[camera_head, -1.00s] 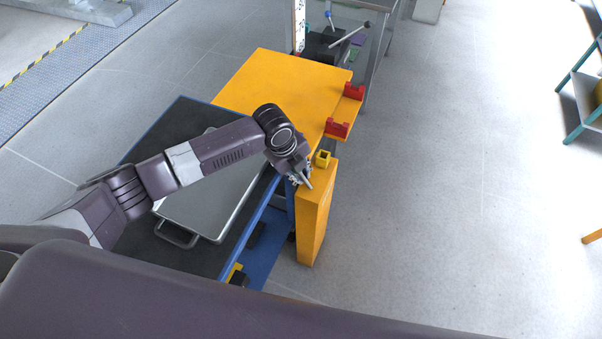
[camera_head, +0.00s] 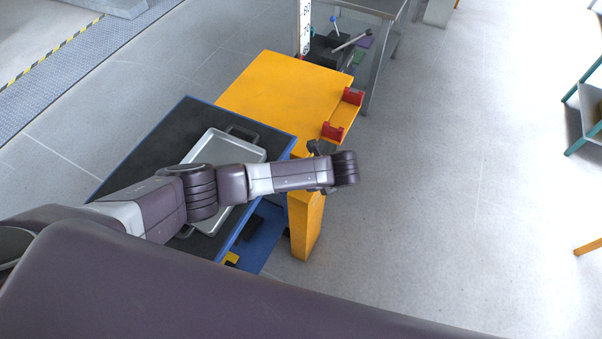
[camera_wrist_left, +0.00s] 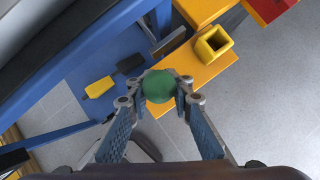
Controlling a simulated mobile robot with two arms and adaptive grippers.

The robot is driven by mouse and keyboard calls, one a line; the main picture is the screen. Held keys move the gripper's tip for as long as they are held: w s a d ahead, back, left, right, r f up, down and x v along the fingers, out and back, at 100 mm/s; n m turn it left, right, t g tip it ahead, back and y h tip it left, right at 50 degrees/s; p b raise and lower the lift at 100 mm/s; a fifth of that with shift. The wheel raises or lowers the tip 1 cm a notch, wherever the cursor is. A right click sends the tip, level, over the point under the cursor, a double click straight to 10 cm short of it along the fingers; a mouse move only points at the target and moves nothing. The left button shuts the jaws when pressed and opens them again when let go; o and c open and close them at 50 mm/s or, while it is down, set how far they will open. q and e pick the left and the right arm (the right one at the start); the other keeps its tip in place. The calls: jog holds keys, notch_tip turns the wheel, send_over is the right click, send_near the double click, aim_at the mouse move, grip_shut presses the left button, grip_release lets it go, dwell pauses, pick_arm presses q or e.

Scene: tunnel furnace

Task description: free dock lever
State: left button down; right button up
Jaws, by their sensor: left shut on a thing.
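My left gripper (camera_wrist_left: 160,92) is shut on a green ball knob (camera_wrist_left: 159,86), which sits between its fingertips in the left wrist view. The lever's shaft below the knob is hidden. Behind the knob is the yellow dock post (camera_wrist_left: 195,73), with a square yellow socket (camera_wrist_left: 213,43) on its top. In the head view the yellow post (camera_head: 306,225) stands at the corner of the dark-topped blue cart (camera_head: 135,150). My left wrist extends over the post, hiding the knob, the socket and most of the gripper. My right gripper is not in view.
A metal tray (camera_head: 248,150) lies on the cart, partly under my arm. A yellow table (camera_head: 285,85) with red brackets (camera_head: 333,131) adjoins the cart. A metal bench (camera_head: 385,60) stands beyond. The floor to the right is open.

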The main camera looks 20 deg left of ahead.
pick_arm(q)
jog(key=shift+d, duration=0.3)
jog(key=shift+s+d, duration=0.1)
jog(key=shift+d, duration=0.1)
jog(key=shift+s+d+f+p, duration=0.15)
jog(key=shift+d+f+p, duration=0.05)
jog(key=shift+d+p, duration=0.1)
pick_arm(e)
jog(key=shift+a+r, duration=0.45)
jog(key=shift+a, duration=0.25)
pick_arm(q)
jog(key=shift+d, duration=0.1)
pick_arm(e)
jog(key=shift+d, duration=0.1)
pick_arm(q)
jog(key=shift+d, duration=0.15)
jog(key=shift+f, duration=0.1)
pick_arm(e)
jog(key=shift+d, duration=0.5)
pick_arm(q)
jog(key=shift+s+d, duration=0.1)
jog(key=shift+d, duration=0.05)
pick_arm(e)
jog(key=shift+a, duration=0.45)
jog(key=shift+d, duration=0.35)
